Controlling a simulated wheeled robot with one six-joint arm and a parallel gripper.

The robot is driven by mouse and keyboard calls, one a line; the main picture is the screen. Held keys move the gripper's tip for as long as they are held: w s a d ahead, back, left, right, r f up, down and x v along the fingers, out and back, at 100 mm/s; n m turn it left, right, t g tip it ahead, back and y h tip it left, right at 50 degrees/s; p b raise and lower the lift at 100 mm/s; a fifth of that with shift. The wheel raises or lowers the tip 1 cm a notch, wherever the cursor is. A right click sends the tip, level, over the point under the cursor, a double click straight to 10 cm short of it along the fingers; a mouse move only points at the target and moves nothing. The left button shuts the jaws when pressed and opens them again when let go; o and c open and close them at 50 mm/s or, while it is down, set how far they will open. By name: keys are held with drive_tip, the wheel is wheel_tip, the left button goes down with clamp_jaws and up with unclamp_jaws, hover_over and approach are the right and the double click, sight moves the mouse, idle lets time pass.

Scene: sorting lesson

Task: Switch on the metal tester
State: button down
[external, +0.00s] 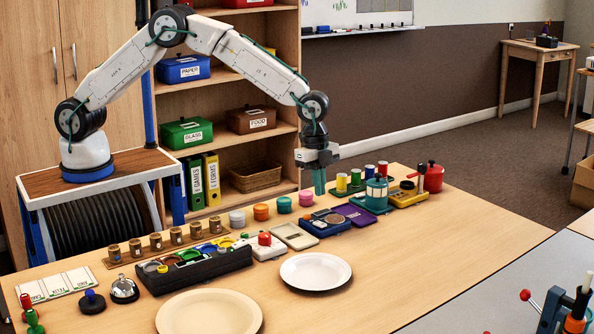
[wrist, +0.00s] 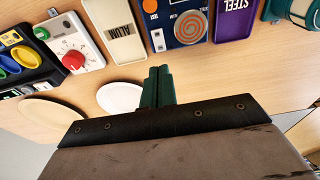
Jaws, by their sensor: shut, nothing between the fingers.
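The metal tester looks to be the blue box with a copper-coloured spiral pad, standing on the table between two labelled trays. It shows in the external view (external: 322,229) and at the top of the wrist view (wrist: 172,36).
The ALUM tray (external: 293,236) lies left of the tester, the purple STEEL tray (external: 355,213) right of it. A white box with a red knob (external: 265,240) stands further left. Coloured pots (external: 284,205) stand behind. A white plate (external: 315,272) lies in front; the table's right front is clear.

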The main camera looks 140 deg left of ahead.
sight(322, 224)
drive_tip(key=f, duration=0.5)
drive_tip(key=w+f, duration=0.1)
drive_tip(key=f, duration=0.2)
drive_tip(key=shift+w, duration=0.1)
drive_tip(key=shift+w+f+g, duration=0.1)
drive_tip(key=shift+f+g, duration=0.15)
drive_tip(key=shift+g, duration=0.05)
drive_tip(key=shift+s+r, duration=0.1)
drive_tip(key=shift+s, duration=0.75)
